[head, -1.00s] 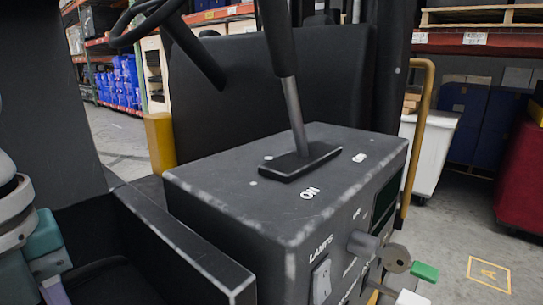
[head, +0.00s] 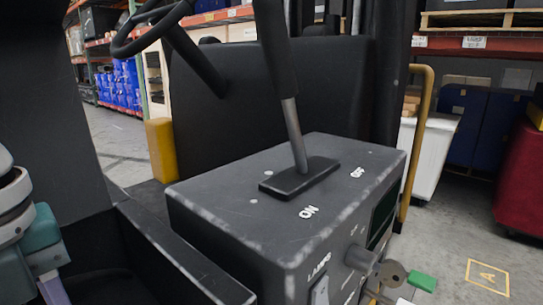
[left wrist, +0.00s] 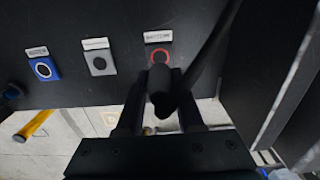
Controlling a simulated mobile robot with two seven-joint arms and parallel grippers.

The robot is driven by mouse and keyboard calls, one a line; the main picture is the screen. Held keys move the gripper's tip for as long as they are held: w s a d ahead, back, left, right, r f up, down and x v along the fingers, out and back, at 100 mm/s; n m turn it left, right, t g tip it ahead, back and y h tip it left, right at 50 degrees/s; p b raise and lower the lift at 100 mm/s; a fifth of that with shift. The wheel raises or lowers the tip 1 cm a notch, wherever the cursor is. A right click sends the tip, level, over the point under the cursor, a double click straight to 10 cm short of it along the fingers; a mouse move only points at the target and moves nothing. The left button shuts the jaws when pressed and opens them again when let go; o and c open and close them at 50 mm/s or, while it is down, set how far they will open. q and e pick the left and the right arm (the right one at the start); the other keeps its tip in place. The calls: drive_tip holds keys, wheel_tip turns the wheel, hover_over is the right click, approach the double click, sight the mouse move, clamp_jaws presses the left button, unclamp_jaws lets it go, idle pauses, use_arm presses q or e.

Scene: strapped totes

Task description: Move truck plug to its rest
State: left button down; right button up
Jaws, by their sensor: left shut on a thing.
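In the left wrist view my left gripper (left wrist: 160,74) is shut on a dark plug (left wrist: 160,92), and a thick black cable (left wrist: 208,55) runs from it up to the right. The plug is in front of a dark panel (left wrist: 110,18), overlapping the lower part of a red-ringed round fitting (left wrist: 160,51). I cannot tell whether they touch. To its left on the panel are a grey square fitting (left wrist: 99,62) and a blue square fitting (left wrist: 43,68). My right gripper is not in view.
In the head view a black console (head: 230,225) carries a lever (head: 293,135) between ON and OFF marks. A key with a green tag (head: 422,281) sticks out of its side. A yellow rail (head: 417,150) stands behind it. In the wrist view a yellow bar (left wrist: 34,125) lies lower left.

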use_arm(q)
wheel_tip(320, 180, up, 6)
drive_tip(key=p, duration=0.5)
